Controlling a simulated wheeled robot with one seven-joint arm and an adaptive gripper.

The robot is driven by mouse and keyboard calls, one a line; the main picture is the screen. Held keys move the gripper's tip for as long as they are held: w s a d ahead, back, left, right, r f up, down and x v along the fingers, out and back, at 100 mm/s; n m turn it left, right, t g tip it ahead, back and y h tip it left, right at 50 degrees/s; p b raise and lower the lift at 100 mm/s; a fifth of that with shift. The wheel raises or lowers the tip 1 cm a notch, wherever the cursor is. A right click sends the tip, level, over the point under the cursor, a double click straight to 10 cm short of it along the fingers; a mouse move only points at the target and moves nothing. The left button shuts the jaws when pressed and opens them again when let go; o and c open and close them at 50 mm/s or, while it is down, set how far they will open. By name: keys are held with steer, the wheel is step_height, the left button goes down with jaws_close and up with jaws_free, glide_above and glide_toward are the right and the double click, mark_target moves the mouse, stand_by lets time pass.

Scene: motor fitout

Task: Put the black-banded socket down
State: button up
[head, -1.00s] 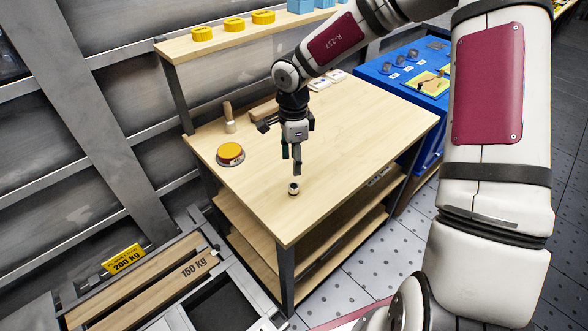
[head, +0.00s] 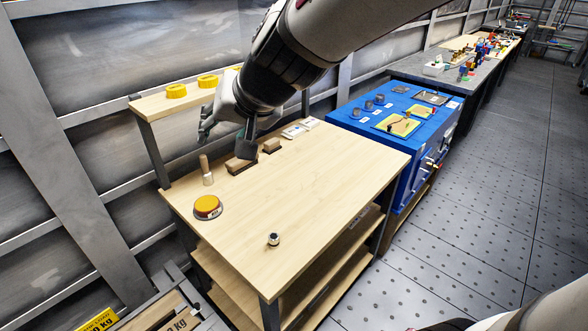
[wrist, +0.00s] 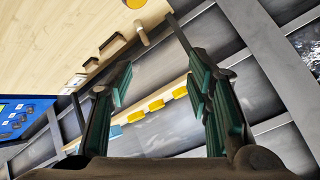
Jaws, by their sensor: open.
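The black-banded socket (head: 273,240) is a small pale cylinder with a dark band. It stands on the wooden bench (head: 310,190) near its front edge in the head view, with nothing touching it. My gripper (head: 225,140) is raised over the back left of the bench, well away from the socket. In the wrist view its green-padded fingers (wrist: 160,95) are spread wide with nothing between them. The socket is not visible in the wrist view.
A yellow-topped round tin (head: 207,207), a wooden-handled brush (head: 206,170) and brown blocks (head: 240,164) sit at the bench's back left. A shelf with yellow pieces (head: 176,91) rises behind. A blue cabinet (head: 440,115) adjoins on the right. The bench's middle is clear.

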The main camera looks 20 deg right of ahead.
steer(key=s+d+f+n+g+h, duration=0.1)
steer(key=s+d, duration=0.3)
steer(key=s, duration=0.6)
steer(key=s+d+f+n+g+h, duration=0.1)
steer(key=s+d, duration=0.4)
steer(key=s, duration=0.6)
steer(key=shift+s+f+n+g+h, duration=0.15)
steer(key=shift+s+n+g+h, duration=0.1)
steer(key=shift+n+g+h, duration=0.45)
steer(key=shift+d, duration=0.1)
